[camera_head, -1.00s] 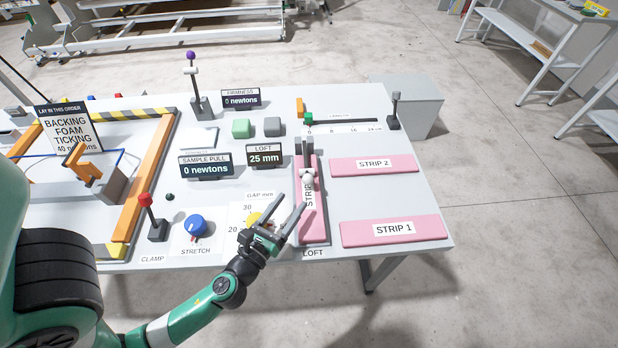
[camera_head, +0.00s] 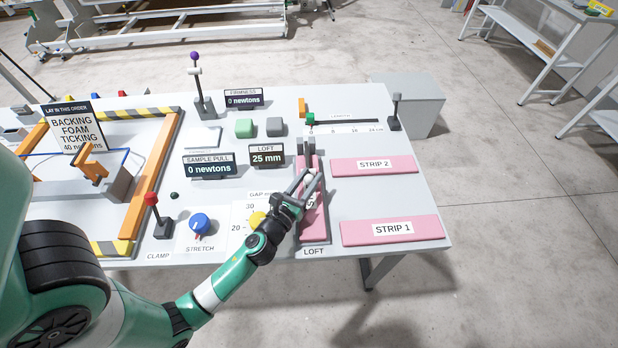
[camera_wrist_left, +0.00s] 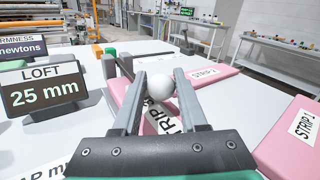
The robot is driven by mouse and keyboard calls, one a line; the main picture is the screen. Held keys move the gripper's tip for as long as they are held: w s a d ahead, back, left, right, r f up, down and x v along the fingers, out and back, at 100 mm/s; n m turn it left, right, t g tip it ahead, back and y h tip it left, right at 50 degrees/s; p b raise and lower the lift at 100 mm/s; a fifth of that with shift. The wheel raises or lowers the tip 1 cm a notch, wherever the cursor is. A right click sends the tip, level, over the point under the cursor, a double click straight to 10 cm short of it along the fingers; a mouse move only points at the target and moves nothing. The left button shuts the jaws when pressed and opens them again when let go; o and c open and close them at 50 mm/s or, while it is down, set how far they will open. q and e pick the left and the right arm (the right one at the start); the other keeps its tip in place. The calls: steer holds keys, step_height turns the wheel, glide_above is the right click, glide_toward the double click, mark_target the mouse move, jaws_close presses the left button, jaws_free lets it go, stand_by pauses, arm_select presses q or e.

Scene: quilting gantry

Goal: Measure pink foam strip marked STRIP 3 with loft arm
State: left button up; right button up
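The pink foam strip (camera_head: 317,218) marked STRIP lies lengthwise at the LOFT station; its number is covered by my gripper. It also shows in the wrist view (camera_wrist_left: 127,93). The loft arm's grey bracket (camera_head: 307,148) stands at the strip's far end. The LOFT display (camera_head: 266,157) reads 25 mm. My right gripper is not in view.
STRIP 2 (camera_head: 374,165) and STRIP 1 (camera_head: 393,230) lie to the right. The yellow gap knob (camera_head: 257,218) and blue stretch knob (camera_head: 199,224) are to the left.

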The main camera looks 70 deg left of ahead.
arm_select(q)
jaws_close()
steer(key=shift+f, duration=0.1)
stand_by(0.9)
